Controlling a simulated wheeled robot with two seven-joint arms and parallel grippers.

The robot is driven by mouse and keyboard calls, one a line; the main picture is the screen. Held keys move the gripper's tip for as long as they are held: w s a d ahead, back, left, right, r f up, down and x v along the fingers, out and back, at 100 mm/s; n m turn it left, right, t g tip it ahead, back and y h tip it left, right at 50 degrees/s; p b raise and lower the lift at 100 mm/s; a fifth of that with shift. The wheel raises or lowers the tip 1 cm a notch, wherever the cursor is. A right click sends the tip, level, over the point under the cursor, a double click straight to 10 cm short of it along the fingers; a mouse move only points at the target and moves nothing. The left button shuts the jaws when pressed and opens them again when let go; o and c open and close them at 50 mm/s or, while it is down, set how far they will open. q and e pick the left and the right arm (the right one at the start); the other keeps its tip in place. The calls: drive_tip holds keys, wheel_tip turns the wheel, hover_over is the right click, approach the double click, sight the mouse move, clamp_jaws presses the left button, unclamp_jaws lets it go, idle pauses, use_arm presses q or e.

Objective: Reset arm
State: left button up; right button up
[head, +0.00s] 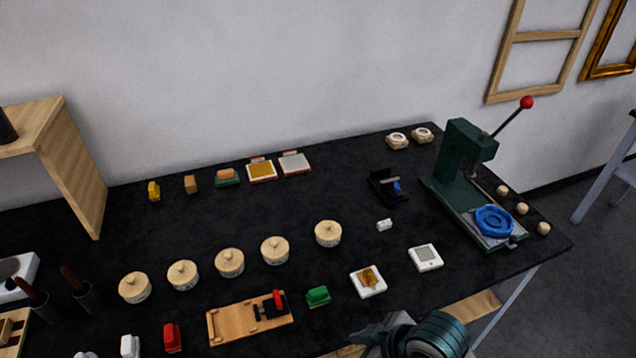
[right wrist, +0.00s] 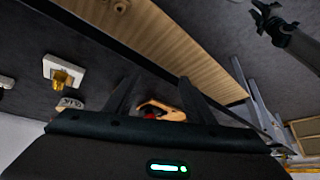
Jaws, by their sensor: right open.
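My right gripper (head: 372,335) is at the bottom of the head view, in front of the table's near edge and partly cut off by the frame. In the right wrist view its two fingers (right wrist: 160,96) stand apart with nothing held between them. A small wooden piece with red on it (right wrist: 162,109) shows beyond the gap, apart from the fingers. A dark gripper, apparently my left (right wrist: 266,12), shows small at the top right of the right wrist view, over the floor. Its jaws are too small to judge. The head view does not show it.
The black table (head: 340,185) holds a green press (head: 462,165), several lidded round pots (head: 275,250), a wooden board (head: 235,322), a green block (head: 318,296) and a white tile with gold (head: 368,281). These last few lie close to my right gripper. The middle back is clear.

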drive_tip(key=s+d+f+m+h, duration=0.35)
drive_tip(key=s+d+f, duration=0.2)
drive_tip(key=d, duration=0.25)
drive_tip(key=s+d+f+m+h, duration=0.2)
drive_tip(key=s+d+f+m, duration=0.3)
drive_tip(key=s+d, duration=0.25)
wheel_tip(320, 180, down, 31)
drive_tip(key=s+g+b, duration=0.1)
drive_tip(key=s+b, duration=0.1)
drive_tip(key=b, duration=0.1)
drive_tip(key=s+d+f+b, duration=0.1)
drive_tip(key=s+d+f, duration=0.1)
drive_tip(key=s+f, duration=0.6)
drive_tip(key=s+d+f+g+b, duration=0.1)
drive_tip(key=s+f, duration=0.8)
drive_tip(key=f, duration=0.1)
drive_tip(key=shift+d+f, duration=0.3)
drive_tip(key=shift+d, duration=0.1)
